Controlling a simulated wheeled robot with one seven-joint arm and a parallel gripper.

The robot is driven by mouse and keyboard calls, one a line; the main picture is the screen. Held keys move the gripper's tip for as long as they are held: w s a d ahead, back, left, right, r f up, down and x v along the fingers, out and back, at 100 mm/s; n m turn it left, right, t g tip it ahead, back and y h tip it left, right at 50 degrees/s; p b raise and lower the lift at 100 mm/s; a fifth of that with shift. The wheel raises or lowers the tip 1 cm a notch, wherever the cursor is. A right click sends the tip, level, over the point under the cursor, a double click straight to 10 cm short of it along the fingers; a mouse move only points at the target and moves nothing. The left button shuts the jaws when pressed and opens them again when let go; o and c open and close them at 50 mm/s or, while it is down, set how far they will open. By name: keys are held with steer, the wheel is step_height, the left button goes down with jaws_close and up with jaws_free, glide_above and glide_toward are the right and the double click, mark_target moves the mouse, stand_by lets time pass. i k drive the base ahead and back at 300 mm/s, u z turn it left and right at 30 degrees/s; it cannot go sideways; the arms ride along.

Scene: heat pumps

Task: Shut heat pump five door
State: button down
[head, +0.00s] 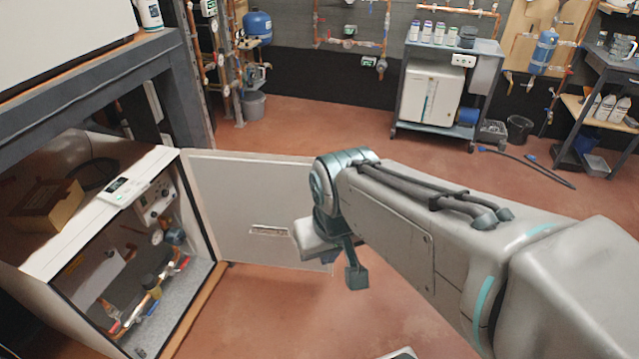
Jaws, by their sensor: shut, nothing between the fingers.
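The open heat pump is a white cabinet (55,255) at the left of the head view, with pipes, gauges and valves showing inside. Its pale door (235,195) stands wide open, swung out to the right from the cabinet's right edge. A small label or handle plate (270,231) sits low on the door's visible face. No number can be read on the cabinet. My gripper (350,272) is shut and empty, pointing down by the door's free edge. It and my wrist hide part of that edge, so I cannot tell whether they touch.
A dark bench frame (95,70) stands over and behind the cabinet. A cardboard box (47,205) lies on its top. A grey cart (448,95), a bucket (254,104) and a black bin (518,129) stand at the back.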

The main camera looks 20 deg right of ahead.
mark_target(234, 193)
steer(key=z, duration=1.2)
steer(key=i, duration=4.1)
steer(key=u, duration=4.55)
steer(key=i, duration=0.45)
steer(key=z, duration=0.1)
